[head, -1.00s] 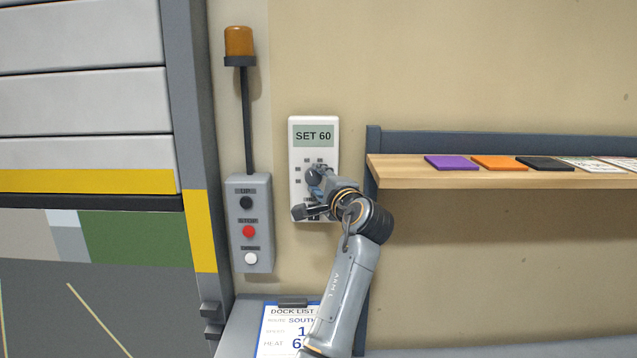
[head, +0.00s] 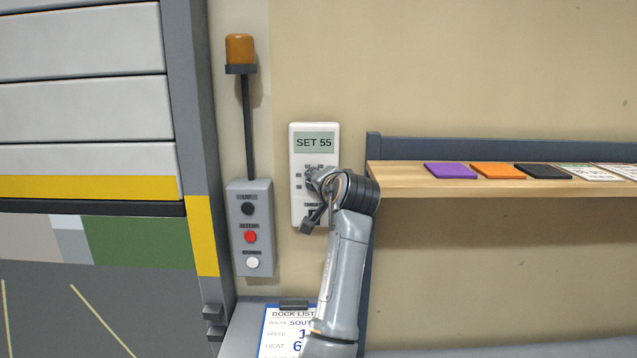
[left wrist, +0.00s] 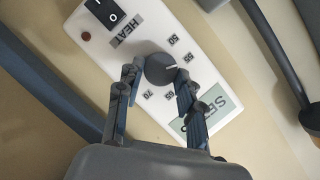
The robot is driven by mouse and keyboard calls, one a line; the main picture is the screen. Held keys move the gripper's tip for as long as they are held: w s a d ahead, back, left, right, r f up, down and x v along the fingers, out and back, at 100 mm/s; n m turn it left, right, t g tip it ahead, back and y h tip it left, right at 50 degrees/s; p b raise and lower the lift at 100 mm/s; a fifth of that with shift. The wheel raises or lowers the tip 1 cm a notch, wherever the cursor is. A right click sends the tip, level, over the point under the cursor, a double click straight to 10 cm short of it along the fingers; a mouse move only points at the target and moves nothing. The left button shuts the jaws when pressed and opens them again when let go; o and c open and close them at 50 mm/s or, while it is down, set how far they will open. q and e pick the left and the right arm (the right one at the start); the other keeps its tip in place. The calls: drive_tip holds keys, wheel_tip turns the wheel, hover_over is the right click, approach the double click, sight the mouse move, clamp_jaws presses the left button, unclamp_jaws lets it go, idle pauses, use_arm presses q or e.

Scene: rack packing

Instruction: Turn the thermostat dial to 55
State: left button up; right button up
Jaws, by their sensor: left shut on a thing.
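My left gripper (left wrist: 160,76) is shut on the dial, one finger on each side. In the head view my left gripper (head: 316,182) and wrist cover most of the dial. My right gripper is in neither view.
A grey button box (head: 251,225) with an amber lamp (head: 240,48) stands left of the thermostat. A wooden shelf (head: 400,181) with coloured pads is to the right. A dock list clipboard (head: 283,330) lies below. A rocker switch (left wrist: 106,12) is on the thermostat.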

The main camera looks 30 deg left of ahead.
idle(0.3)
use_arm(q)
drive_tip(key=o, duration=1.2)
drive_tip(key=shift+c, duration=0.2)
drive_tip(key=v, duration=0.7)
drive_tip(key=shift+s, duration=0.2)
drive_tip(key=shift+d+r, duration=0.1)
